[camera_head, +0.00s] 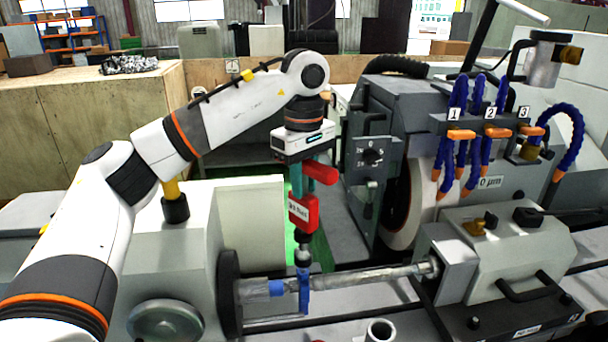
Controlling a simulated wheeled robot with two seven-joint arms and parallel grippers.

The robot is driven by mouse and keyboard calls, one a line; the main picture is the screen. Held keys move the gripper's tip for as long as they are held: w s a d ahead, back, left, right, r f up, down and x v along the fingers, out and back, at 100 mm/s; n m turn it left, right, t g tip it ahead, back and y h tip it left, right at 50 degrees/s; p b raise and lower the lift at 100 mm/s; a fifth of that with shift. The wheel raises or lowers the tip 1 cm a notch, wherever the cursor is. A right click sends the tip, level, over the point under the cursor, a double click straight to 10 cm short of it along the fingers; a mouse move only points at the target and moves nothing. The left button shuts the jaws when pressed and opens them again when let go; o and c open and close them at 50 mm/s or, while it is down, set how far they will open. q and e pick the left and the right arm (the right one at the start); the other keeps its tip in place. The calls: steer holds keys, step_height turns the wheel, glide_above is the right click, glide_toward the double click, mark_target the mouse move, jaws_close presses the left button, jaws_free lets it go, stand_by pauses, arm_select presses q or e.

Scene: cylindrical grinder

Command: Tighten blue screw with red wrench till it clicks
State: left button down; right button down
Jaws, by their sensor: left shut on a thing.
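The red wrench (303,214) is a powered tool with a red body, a red grip to the right and a dark shaft pointing down. My left gripper (309,172) is shut on it from above and holds it upright. My right gripper is not in view.
The shaft (360,276) runs between a dark disc (229,292) at left and the grey tailstock (450,266) at right. The grinding wheel (403,205) and blue coolant hoses (459,130) stand behind at right. A hollow metal cylinder (380,331) is at the front edge.

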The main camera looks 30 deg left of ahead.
mark_target(303, 203)
arm_select(q)
steer(key=shift+a+f, duration=0.1)
steer(key=shift+f, duration=0.3)
steer(key=shift+f, duration=0.15)
steer(key=shift+f+b, duration=0.45)
steer(key=shift+b, duration=0.05)
steer(key=shift+f+b, duration=0.6)
steer(key=shift+f, duration=0.75)
stand_by(0.9)
steer(key=shift+s+f+m, duration=0.1)
steer(key=shift+s+m, duration=0.1)
steer(key=shift+m, duration=1.2)
